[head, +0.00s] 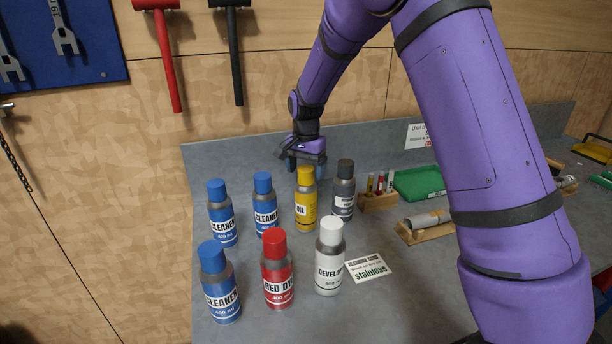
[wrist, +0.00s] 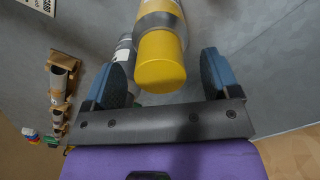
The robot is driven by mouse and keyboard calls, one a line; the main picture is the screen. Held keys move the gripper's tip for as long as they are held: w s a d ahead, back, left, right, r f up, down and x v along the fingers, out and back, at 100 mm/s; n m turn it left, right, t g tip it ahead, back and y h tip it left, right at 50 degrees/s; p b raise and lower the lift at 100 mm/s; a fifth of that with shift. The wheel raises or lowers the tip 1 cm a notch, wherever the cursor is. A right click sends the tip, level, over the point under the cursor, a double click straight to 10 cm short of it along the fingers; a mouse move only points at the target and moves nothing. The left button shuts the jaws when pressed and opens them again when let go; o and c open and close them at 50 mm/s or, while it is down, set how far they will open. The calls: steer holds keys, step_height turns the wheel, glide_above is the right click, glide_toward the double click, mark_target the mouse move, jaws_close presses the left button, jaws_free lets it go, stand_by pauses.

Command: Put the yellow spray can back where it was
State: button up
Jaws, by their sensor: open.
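The yellow spray can (head: 306,208), labelled OIL, stands upright on the grey bench in the back row of cans. It is between a blue-capped cleaner can (head: 265,208) and a dark-capped can (head: 343,196). My gripper (head: 305,166) is at the yellow can's cap, just behind and above it in the head view. In the wrist view the yellow cap (wrist: 161,62) lies between the two blue fingertips of my open gripper (wrist: 160,82), with a gap visible on each side. The can's lower part runs out of the wrist view.
In front stand another blue-capped cleaner can (head: 219,286), a red-capped can (head: 277,272) and a white-capped can (head: 329,262). A stainless card (head: 369,267) lies beside them. A wooden rack (head: 378,201), a green tray (head: 418,183) and a can on a wooden cradle (head: 428,220) are to the right.

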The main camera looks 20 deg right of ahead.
step_height(320, 180, up, 9)
steer(key=s+d+r+n+t, duration=0.1)
steer(key=s+d+r+n, duration=0.15)
steer(key=s+r, duration=0.6)
steer(key=s+d+r+n+t, duration=0.1)
steer(key=s+d+r+n, duration=0.3)
steer(key=s, duration=0.7)
steer(key=s+n+t, duration=0.2)
steer(key=s+t, duration=0.1)
steer(key=s, duration=1.6)
steer(key=shift+s+d+f, duration=0.2)
steer(key=shift+s+f, duration=0.05)
steer(key=shift+n, duration=0.25)
